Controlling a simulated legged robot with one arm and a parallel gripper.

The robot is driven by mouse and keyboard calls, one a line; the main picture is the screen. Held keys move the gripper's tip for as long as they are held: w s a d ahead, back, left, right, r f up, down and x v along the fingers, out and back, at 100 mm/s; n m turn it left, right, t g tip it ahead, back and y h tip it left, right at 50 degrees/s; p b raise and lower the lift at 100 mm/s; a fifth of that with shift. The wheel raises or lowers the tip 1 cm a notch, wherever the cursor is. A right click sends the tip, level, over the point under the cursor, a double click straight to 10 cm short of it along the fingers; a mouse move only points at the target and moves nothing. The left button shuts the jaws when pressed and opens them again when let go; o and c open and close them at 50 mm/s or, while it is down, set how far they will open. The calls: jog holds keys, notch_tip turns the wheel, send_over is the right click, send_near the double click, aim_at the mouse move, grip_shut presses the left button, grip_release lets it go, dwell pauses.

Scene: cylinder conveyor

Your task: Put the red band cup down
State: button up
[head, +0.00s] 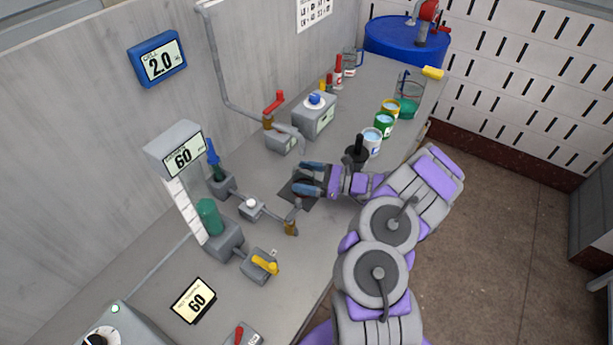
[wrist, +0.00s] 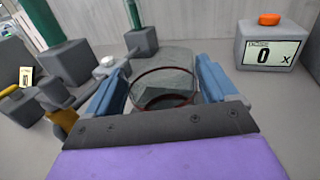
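The red band cup (wrist: 166,72) is clear with a thin red ring and sits between the blue fingers in the wrist view. My gripper (wrist: 165,85) has a finger on either side of it, close against its sides, and appears shut on it. In the head view my gripper (head: 308,179) is over a dark square pad (head: 297,203) on the bench. The cup is hard to make out there. I cannot tell whether its base touches the pad.
A spout with a brown tip (head: 291,228) stands near the pad.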

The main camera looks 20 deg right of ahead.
jog(key=shift+o, duration=1.1)
jog(key=shift+a, duration=0.1)
jog(key=shift+d+r, duration=0.1)
jog(key=shift+d, duration=0.1)
jog(key=p+v, duration=0.2)
jog(key=v, duration=1)
